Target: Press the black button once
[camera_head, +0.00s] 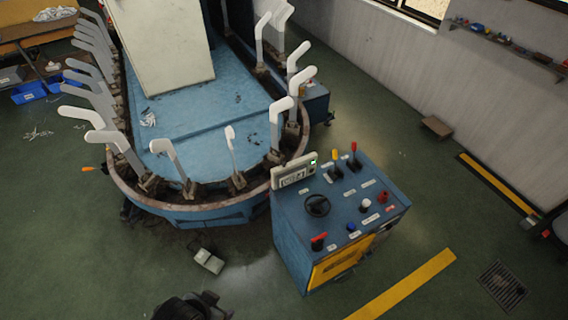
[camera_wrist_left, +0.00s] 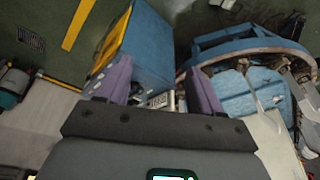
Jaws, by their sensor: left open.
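The blue control console (camera_head: 290,235) stands right of centre in the head view. Its sloped top carries a round black dial-like control (camera_head: 317,205), a blue button (camera_head: 351,227), a white button (camera_head: 365,204) and a red button (camera_head: 383,196). I cannot tell for sure which control is the black button. My left gripper (camera_wrist_left: 160,88) shows in the left wrist view, its two purple fingers apart with nothing held. The console (camera_wrist_left: 145,45) lies beyond its fingers; the panel is partly hidden.
The blue boarding machine (camera_head: 210,110) with several upright white sock forms stands left of the console. A grey foot pedal (camera_head: 208,261) lies on the floor. A dark object (camera_head: 192,307) is cut off at the bottom edge. Green floor with a yellow stripe (camera_head: 405,285) is open to the right.

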